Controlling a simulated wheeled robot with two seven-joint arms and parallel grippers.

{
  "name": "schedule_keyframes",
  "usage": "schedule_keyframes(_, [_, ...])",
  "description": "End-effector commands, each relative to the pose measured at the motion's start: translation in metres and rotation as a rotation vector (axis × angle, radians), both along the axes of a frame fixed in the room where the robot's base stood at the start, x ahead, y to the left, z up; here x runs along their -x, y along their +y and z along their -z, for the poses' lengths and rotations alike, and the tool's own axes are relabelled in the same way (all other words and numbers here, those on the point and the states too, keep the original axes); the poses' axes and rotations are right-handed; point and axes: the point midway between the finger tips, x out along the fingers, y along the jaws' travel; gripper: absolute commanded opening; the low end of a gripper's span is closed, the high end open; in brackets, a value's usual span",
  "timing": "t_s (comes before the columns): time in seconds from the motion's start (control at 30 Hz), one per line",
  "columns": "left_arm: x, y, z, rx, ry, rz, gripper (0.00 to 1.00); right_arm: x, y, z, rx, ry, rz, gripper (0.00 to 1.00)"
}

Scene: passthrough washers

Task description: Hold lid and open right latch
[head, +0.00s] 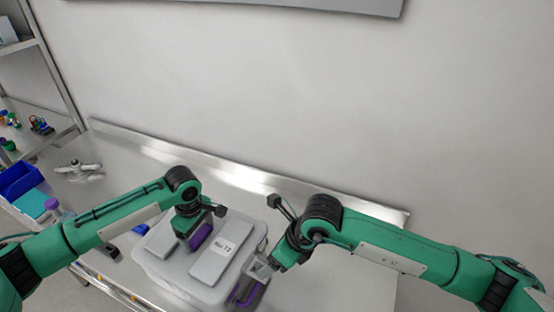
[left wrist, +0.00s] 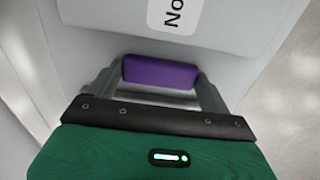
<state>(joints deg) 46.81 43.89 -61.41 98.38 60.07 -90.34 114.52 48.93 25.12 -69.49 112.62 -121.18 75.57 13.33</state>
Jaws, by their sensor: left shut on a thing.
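A pale grey plastic box with a lid (head: 227,250) labelled "No 72" stands on the metal table. My left gripper (head: 197,236) is over the lid, shut on a purple handle (head: 201,238). In the left wrist view, the purple handle (left wrist: 160,73) lies between the two grey fingers, with part of the lid (left wrist: 225,30) and its label beyond. My right gripper (head: 258,275) is at the right side of the box, beside a purple part (head: 246,294) that looks like the right latch. Whether its fingers touch the latch is hidden.
A blue bin (head: 18,180) and a teal box (head: 32,204) stand at the left. A white-grey fixture (head: 78,168) lies on the table's far left. Shelves (head: 40,75) with small items stand at the left edge. The table right of the box is bare.

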Motion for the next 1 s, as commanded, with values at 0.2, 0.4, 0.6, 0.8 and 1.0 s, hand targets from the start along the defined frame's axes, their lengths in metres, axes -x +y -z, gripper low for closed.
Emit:
schedule_keyframes(0.2, [0.000,0.000,-0.001,0.000,-0.001,0.000,0.34,-0.009,0.030,-0.028,-0.218,0.193,0.091,0.73])
schedule_keyframes(0.4, [0.000,0.000,-0.001,0.000,-0.001,0.000,0.34,-0.025,0.048,-0.060,-0.426,0.369,0.180,0.73])
schedule_keyframes(0.6, [0.000,0.000,-0.001,0.000,-0.001,0.001,0.34,-0.047,0.055,-0.092,-0.627,0.540,0.270,0.73])
schedule_keyframes(0.8, [0.000,0.000,-0.001,0.001,-0.002,0.001,0.34,-0.073,0.052,-0.122,-0.819,0.697,0.359,0.73])
schedule_keyframes(1.0, [0.000,-0.001,-0.001,0.001,-0.002,0.001,0.34,-0.103,0.039,-0.145,-1.000,0.847,0.445,0.73])
